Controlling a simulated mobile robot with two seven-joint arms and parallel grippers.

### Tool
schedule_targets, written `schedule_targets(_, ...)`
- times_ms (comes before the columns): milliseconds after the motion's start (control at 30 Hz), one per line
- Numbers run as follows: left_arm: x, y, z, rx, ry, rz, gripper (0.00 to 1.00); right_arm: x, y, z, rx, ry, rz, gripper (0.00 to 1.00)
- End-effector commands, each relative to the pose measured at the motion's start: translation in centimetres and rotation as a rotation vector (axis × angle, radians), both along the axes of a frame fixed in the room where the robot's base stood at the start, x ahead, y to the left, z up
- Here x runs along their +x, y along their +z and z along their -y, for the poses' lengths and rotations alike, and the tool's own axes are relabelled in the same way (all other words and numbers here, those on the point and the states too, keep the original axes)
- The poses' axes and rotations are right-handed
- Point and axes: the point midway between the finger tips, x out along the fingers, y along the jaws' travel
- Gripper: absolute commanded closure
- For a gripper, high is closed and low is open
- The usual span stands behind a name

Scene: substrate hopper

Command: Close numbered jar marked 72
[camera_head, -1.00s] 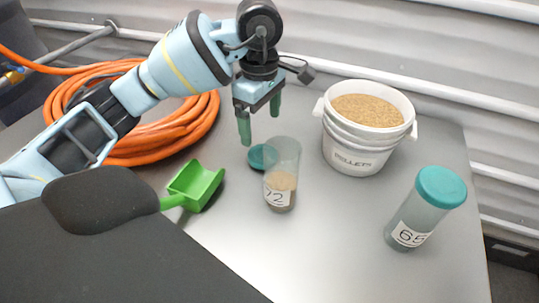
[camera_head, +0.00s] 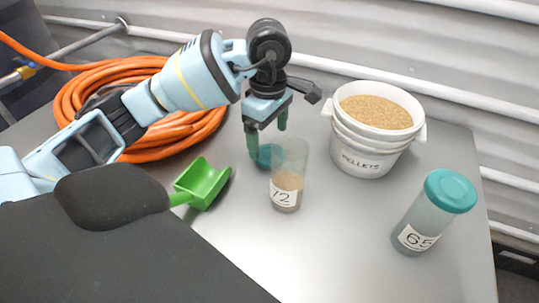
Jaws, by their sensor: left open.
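The clear jar (camera_head: 288,177) whose label reads 72, its first digit partly cut off, stands upright and lidless in the middle of the table, with tan pellets in its lower part. A teal lid (camera_head: 269,155) lies on the table just behind and left of it, partly hidden by the jar and a finger. My left gripper (camera_head: 268,142) is open and points down over the lid. One finger is at the lid's left edge, the other farther back; I cannot tell whether they touch it. My right gripper is not in view.
A white bucket of pellets (camera_head: 366,160) stands behind right. A jar marked 65 (camera_head: 425,220) with a teal lid stands at the right. A green scoop (camera_head: 203,184) lies left of the jar. An orange hose (camera_head: 150,140) is coiled at the back left.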

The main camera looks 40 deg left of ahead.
Motion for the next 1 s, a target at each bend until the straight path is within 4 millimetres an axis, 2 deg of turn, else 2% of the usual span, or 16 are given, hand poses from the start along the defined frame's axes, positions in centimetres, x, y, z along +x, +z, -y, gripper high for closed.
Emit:
schedule_targets(200, -0.4, -3.1, 0.2, 0.001, 0.0, -0.003, 0.12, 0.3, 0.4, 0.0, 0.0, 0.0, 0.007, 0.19)
schedule_targets(300, -0.4, -3.9, 0.2, 0.001, 0.0, -0.002, 0.12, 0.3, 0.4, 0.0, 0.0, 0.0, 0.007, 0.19)
schedule_targets(700, -0.3, -4.1, 0.2, 0.001, 0.0, 0.0, 0.13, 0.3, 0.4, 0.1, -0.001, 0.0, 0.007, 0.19)
schedule_targets(1000, -0.3, -4.1, 0.2, 0.001, 0.0, 0.0, 0.52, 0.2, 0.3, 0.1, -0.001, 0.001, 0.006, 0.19)
